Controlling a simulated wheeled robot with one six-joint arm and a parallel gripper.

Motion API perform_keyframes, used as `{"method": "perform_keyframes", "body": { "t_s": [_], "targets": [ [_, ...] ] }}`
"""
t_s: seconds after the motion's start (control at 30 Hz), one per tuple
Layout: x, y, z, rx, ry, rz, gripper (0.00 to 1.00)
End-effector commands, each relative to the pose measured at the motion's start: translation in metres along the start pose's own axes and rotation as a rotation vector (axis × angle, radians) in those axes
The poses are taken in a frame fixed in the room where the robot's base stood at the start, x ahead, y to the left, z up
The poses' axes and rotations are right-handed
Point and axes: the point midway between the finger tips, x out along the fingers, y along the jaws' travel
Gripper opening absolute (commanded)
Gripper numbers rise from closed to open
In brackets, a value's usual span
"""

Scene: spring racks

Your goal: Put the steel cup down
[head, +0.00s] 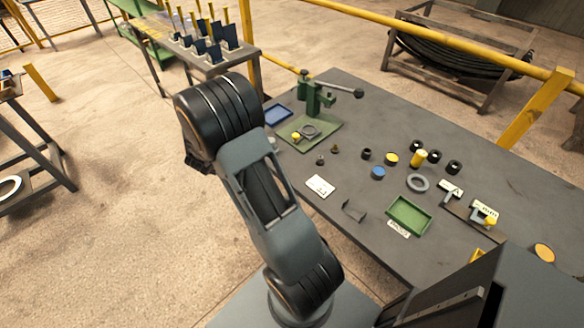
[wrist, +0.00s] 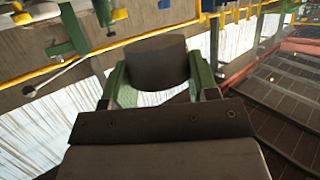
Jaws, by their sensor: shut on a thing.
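In the wrist view my gripper (wrist: 159,80) has its two green fingers closed on either side of a dark grey-brown cylinder, the steel cup (wrist: 158,61). The cup looks held in the air, with nothing seen touching it from below. In the head view my arm stands at the left of the grey table (head: 480,155). The gripper and the cup are hidden there behind my arm.
The table holds a green press (head: 316,95), a blue tray (head: 278,115), a green tray (head: 408,215), a grey ring (head: 417,183), a white card (head: 320,186) and several small black and yellow parts. Its far right area is bare. Yellow rails (head: 430,38) run behind.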

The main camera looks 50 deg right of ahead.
Motion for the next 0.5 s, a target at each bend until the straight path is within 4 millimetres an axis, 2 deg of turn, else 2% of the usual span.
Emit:
{"method": "perform_keyframes", "body": {
  "t_s": [0.2, 0.4, 0.5],
  "targets": [
    [0.022, 0.036, -0.031, 0.128, 0.003, 0.338, 0.27],
    [0.029, 0.068, -0.043, 0.241, 0.002, 0.655, 0.27],
    [0.028, 0.076, -0.044, 0.28, 0.001, 0.766, 0.27]
  ]
}}
